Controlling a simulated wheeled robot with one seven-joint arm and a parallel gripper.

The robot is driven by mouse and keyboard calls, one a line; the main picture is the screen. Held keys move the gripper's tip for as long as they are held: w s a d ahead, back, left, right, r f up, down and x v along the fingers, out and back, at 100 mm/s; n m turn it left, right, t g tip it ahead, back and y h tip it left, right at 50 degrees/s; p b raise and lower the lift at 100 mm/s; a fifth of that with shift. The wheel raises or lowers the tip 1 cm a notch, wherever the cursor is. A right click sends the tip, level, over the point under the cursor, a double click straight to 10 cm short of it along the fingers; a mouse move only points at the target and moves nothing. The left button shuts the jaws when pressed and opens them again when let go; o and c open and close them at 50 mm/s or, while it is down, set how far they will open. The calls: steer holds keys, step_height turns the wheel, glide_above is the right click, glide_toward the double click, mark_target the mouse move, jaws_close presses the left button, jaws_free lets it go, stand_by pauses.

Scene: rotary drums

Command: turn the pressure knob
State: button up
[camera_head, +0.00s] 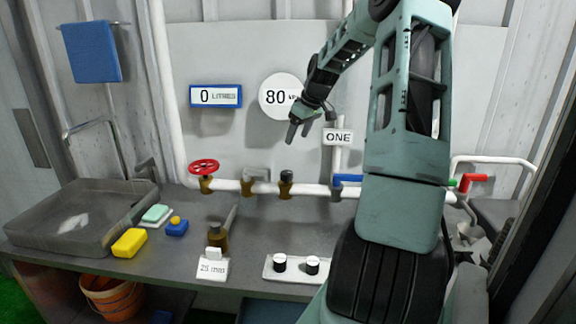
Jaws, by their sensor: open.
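Two black knobs with pale tops, a left one (280,262) and a right one (312,266), sit on a white plate (296,278) at the front of the grey counter. Another black-topped knob (286,177) stands on a brass fitting on the white pipe. I cannot tell from any label which one is the pressure knob. A round white gauge (273,97) on the wall reads 80, its unit partly hidden by my arm. My gripper (298,138) is open and empty, in front of the wall beside the gauge, above the pipe and apart from all the knobs.
The pipe carries a red wheel valve (205,167), a blue lever (347,178) and a red lever (474,178). A grey sink (60,236), a yellow sponge (130,243) and a brass tap with a white tag (213,268) lie left. My arm hides the counter's right part.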

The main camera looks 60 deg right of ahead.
steer(key=s+d, duration=0.1)
steer(key=p, duration=0.5)
glide_toward(287, 173)
steer(key=x, duration=0.9)
steer(key=shift+d+f, duration=0.1)
steer(key=shift+d, duration=0.05)
